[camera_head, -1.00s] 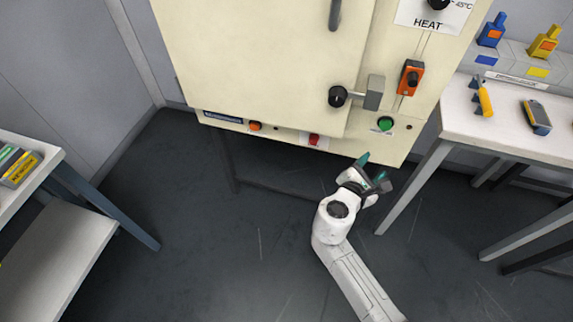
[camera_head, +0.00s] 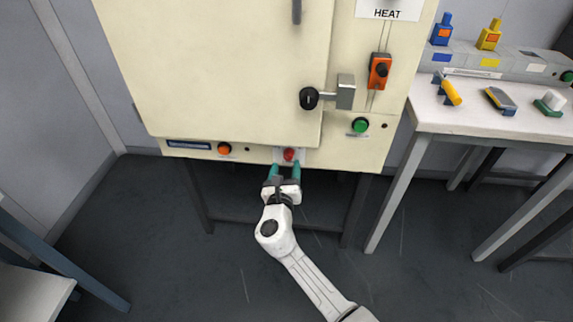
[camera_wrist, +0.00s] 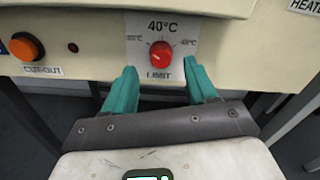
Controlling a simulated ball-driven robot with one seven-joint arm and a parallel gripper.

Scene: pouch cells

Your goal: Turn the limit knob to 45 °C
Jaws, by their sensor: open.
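The limit knob (camera_wrist: 161,54) is a small red dial with a light pointer line, on a grey plate marked LIMIT on the cabinet's lower front strip. "40°C" stands above it; the smaller side marks are too blurred to read. The pointer is turned roughly upward; its exact angle is hard to tell. In the head view the red knob (camera_head: 289,154) sits just beyond my gripper (camera_head: 284,172). In the wrist view my gripper (camera_wrist: 162,90) is open, its teal fingers below and to either side of the knob, not touching it.
An orange cut-out button (camera_wrist: 26,47) is left of the knob. The door latch (camera_head: 325,97) juts out above. A bench (camera_head: 450,118) with tools stands at right; floor below is clear.

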